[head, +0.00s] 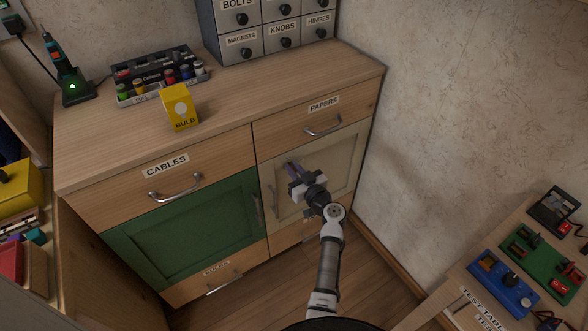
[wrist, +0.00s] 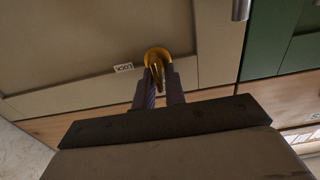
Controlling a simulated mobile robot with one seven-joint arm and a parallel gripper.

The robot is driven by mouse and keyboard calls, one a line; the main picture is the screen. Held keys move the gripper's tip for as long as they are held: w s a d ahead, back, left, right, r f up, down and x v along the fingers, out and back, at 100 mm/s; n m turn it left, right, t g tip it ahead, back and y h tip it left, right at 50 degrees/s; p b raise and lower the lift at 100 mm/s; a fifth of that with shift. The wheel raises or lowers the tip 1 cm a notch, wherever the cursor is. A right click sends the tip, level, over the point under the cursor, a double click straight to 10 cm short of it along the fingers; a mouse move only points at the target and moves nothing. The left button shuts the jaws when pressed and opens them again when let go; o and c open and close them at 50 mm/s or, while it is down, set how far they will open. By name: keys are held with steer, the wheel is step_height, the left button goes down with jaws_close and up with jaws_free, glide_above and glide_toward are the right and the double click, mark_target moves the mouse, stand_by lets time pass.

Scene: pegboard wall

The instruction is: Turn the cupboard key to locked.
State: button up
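The cupboard door is the cream panel (head: 342,160) on the right of the wooden cabinet, and it looks closed. My gripper (head: 290,168) reaches its upper left part and hides the key in the head view. In the wrist view, a brass-coloured round lock plate with the key (wrist: 157,60) shows on the cream door. My two dark fingers (wrist: 160,86) stand close together there, one on each side of the key, and appear shut on it. A small white label (wrist: 124,67), seemingly reading LOCK, is beside the plate. The key's exact angle is hard to tell.
A green door (head: 190,232) adjoins on the left, with CABLES (head: 165,165) and PAPERS (head: 324,104) drawers above. A yellow bulb box (head: 180,107) stands on the cabinet top. A test table (head: 455,300) stands at the lower right; floor shows between.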

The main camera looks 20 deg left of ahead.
jaws_close()
steer(key=shift+f+m+b, duration=0.15)
steer(key=shift+m+b, duration=0.15)
steer(key=shift+b, duration=0.15)
steer(key=m+b, duration=0.2)
steer(key=shift+w+d+f+m, duration=0.15)
steer(key=shift+m, duration=0.25)
steer(key=m, duration=0.4)
steer(key=m+b, duration=0.1)
steer(key=m, duration=0.9)
steer(key=shift+w+d+f, duration=0.2)
steer(key=shift+w+f, duration=0.1)
steer(key=shift+f, duration=0.1)
steer(key=shift+m, duration=0.4)
steer(key=shift+o, duration=2)
jaws_free()
